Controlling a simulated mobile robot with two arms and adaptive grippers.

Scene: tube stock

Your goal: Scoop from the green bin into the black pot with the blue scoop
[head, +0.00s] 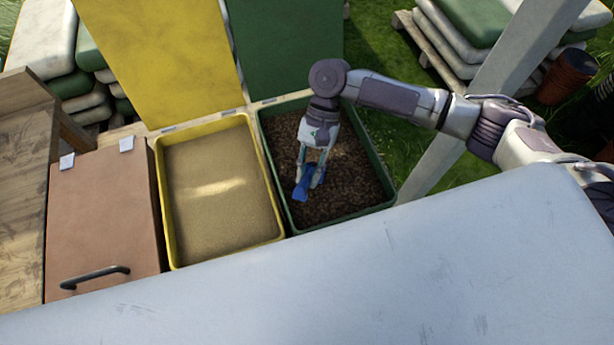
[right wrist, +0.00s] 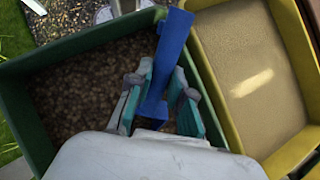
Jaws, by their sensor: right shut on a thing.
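The green bin (head: 378,204) stands open and is filled with dark brown, coarse material. My right gripper (head: 309,178) is over the left part of this bin, pointing down, and is shut on the blue scoop (head: 300,192). In the right wrist view the scoop (right wrist: 172,50) shows as a blue strip between the two fingers of my gripper (right wrist: 162,95). Its bowl is hard to make out, and I cannot tell whether it holds or touches any material. I do not see the black pot for certain in either view. My left gripper is not in view.
A yellow bin (head: 166,232) of sand stands left of the green bin, its yellow lid (head: 165,60) raised behind. A closed brown box (head: 100,215) with a handle is farther left. A pale surface (head: 330,280) fills the front. Stacked sacks (head: 450,45) lie behind right.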

